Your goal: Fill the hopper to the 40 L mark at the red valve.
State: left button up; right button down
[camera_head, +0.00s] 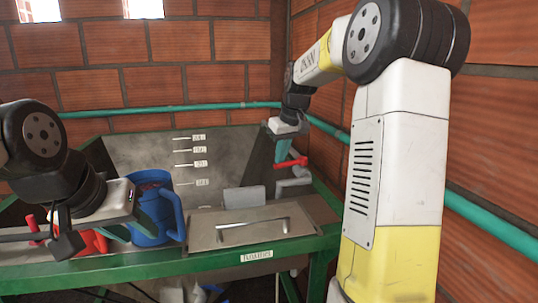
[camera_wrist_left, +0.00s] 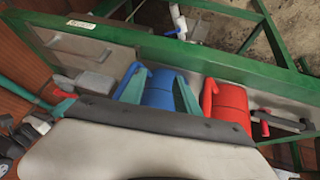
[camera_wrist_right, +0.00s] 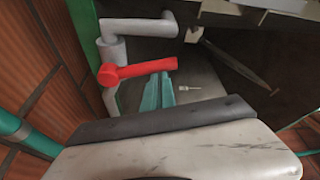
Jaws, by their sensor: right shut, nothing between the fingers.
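The hopper (camera_head: 130,155) is the grey sloped bin at the back, with several small level labels whose numbers I cannot read. The red valve (camera_head: 291,162) has a lever on a grey pipe at the right; it also shows in the right wrist view (camera_wrist_right: 135,73). My right gripper (camera_head: 281,158) is shut and empty beside the lever; its teal fingertips show close together in the right wrist view (camera_wrist_right: 157,92). My left gripper (camera_head: 124,232) is by the blue jug (camera_head: 150,222). In the left wrist view its fingers (camera_wrist_left: 158,92) are apart, with blue between them; contact is unclear.
A red jug (camera_head: 92,242) stands left of the blue one. A grey metal lid with a handle (camera_head: 205,238) covers the front right of the green frame (camera_head: 190,262). A grey block (camera_head: 244,197) sits behind it. Brick walls and a teal pipe (camera_head: 200,107) bound the back and right.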

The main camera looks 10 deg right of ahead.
aim_at(305, 161)
jog(key=s+n, duration=0.1)
jog(key=n, duration=0.1)
jog(key=s+d+n+y, duration=0.1)
jog(key=shift+s+n+g, duration=0.15)
jog(key=shift+n+g, duration=0.15)
jog(key=shift+n, duration=0.1)
jog(key=s+n, duration=0.1)
jog(key=d+n+g+y, duration=0.1)
jog(key=n, duration=0.1)
jog(key=shift+s+d+n, duration=0.1)
jog(key=shift+s+n, duration=0.2)
jog(key=shift+s, duration=0.1)
jog(key=n, duration=0.1)
jog(key=s+d+n+g, duration=0.1)
jog(key=n, duration=0.1)
jog(key=d+n, duration=0.1)
jog(key=shift+s+d+n+g+y, duration=0.2)
jog(key=shift+s+n+g+y, duration=0.1)
jog(key=shift+s+n, duration=0.1)
jog(key=shift+s+d, duration=0.1)
jog(key=shift+d, duration=0.45)
